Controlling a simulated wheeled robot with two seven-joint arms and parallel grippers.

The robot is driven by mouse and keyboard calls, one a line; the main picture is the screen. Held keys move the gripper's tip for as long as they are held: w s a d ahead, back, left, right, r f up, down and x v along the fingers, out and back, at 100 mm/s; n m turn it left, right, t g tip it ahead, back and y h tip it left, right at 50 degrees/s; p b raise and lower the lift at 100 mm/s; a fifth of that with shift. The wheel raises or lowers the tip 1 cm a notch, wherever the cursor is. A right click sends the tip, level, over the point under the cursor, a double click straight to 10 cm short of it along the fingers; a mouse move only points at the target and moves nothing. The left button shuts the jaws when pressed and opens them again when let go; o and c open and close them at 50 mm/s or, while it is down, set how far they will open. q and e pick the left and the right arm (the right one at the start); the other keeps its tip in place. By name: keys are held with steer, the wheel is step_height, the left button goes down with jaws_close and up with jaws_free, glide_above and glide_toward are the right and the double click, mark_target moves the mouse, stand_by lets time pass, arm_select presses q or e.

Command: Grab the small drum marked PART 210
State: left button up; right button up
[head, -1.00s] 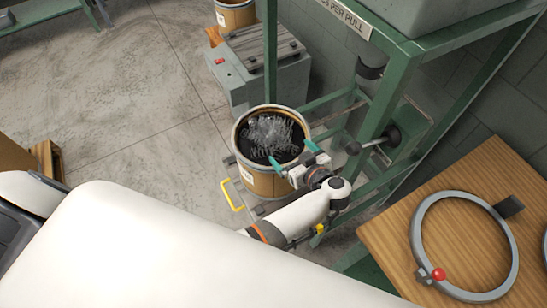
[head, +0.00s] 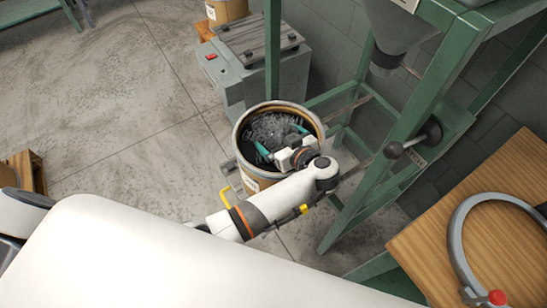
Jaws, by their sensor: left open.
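The gripper and arm hide the drum's near right side. My right gripper is not in view.
A green frame (head: 440,90) with a grey hopper (head: 400,30) and a black-knobbed lever (head: 405,146) stands right of the drum. A wooden table (head: 490,220) bears a grey ring (head: 455,235).

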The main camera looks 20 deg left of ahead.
arm_select(q)
steer(key=shift+s+d+r, duration=0.15)
steer(key=shift+d, duration=0.1)
steer(key=shift+s+d, duration=0.1)
steer(key=c, duration=1.8)
steer(key=shift+r, duration=0.1)
steer(key=shift+c, duration=1.2)
steer(key=shift+r, duration=0.1)
